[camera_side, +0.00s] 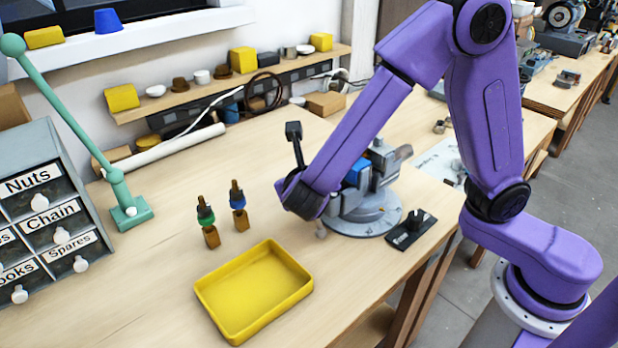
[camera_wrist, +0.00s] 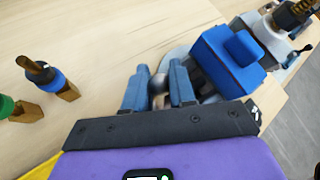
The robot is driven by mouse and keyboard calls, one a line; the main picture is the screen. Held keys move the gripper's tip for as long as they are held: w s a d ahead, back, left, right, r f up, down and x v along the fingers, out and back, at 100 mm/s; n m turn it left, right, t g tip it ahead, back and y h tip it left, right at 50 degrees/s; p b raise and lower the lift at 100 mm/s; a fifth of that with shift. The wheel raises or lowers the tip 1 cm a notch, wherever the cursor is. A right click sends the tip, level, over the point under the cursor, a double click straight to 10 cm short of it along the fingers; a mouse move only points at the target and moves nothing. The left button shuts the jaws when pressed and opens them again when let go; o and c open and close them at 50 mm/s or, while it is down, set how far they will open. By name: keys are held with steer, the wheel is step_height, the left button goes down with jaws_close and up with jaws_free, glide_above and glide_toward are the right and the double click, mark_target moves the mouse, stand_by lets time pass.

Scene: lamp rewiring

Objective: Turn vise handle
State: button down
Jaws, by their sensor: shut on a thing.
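The grey vise (camera_side: 362,208) stands on a round base on the wooden bench, partly behind my forearm in the side view. A blue block (camera_wrist: 228,62) sits at the vise, and it also shows in the side view (camera_side: 357,171). My gripper (camera_wrist: 159,80) is at the vise's near left side, its two blue fingers pointing at it. The fingers are shut on the vise handle (camera_wrist: 159,86), a small grey piece showing between them. The handle's far part and its exact angle are hard to make out. In the side view my wrist hides most of the grip.
A yellow tray (camera_side: 254,290) lies in front. Two upright sockets, green-ringed (camera_side: 207,222) and blue-ringed (camera_side: 239,206), stand left of my gripper. A black plate (camera_side: 411,230) lies right of the vise. A green lamp arm (camera_side: 85,135) and drawer cabinet (camera_side: 45,215) stand left.

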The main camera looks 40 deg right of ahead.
steer(key=shift+d, duration=0.2)
steer(key=c, duration=1)
jaws_free()
steer(key=shift+a, duration=0.1)
steer(key=shift+s+a+r, duration=0.1)
steer(key=shift+a, duration=0.05)
steer(key=v, duration=1.7)
